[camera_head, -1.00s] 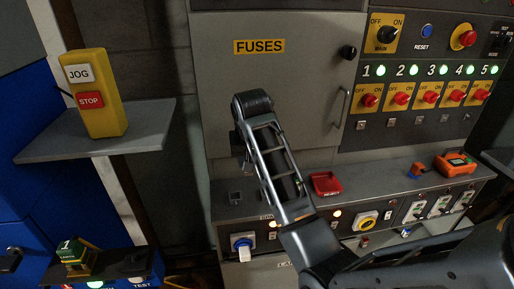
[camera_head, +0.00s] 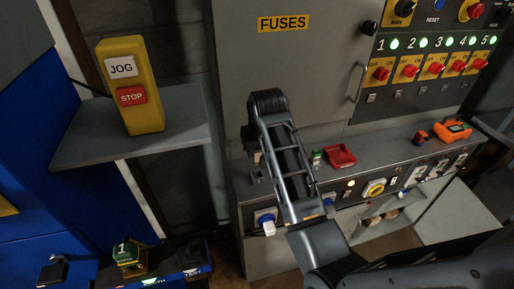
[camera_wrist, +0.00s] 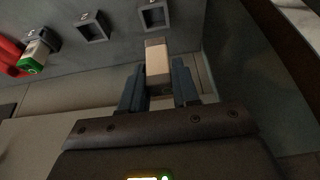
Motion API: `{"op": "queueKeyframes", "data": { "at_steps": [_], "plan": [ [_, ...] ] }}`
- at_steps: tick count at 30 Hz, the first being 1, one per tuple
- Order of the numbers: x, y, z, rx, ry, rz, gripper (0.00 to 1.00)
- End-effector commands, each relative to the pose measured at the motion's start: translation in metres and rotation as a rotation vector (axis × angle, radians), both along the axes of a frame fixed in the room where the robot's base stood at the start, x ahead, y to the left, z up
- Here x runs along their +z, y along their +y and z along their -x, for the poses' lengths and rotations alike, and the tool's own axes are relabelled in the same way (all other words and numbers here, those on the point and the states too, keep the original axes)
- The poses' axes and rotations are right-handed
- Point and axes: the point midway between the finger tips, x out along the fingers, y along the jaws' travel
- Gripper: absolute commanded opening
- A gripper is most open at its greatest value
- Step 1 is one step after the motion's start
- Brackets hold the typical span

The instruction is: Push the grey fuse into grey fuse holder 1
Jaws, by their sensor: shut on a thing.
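A pale fuse (camera_wrist: 157,62) stands out between the fingers of my gripper (camera_wrist: 156,84) in the wrist view, and the gripper is shut on it. Its far end is just below an empty-looking square grey holder (camera_wrist: 153,15), apart from it in the picture. A second grey holder (camera_wrist: 92,28) sits to the left. A green-ended fuse (camera_wrist: 38,52) is in a holder farther left. In the head view my arm hides the gripper and held fuse. The green fuse (camera_head: 316,158) shows right of the arm.
A red tray (camera_head: 340,156) lies on the console ledge beside the green fuse. An orange device (camera_head: 453,130) is farther right. The grey FUSES cabinet (camera_head: 300,70) rises behind. A yellow JOG/STOP box (camera_head: 131,86) stands on a shelf at left.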

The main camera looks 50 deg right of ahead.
Motion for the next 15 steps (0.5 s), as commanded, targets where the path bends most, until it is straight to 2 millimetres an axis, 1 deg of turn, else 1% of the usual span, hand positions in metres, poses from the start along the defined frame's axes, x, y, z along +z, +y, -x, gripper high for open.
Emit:
{"op": "queueKeyframes", "data": {
  "at_steps": [8,15],
  "plan": [
    [-0.007,0.0,0.0,-0.001,0.0,0.0,0.0],
    [-0.026,0.0,0.0,-0.001,0.0,0.0,0.0]
  ]
}}
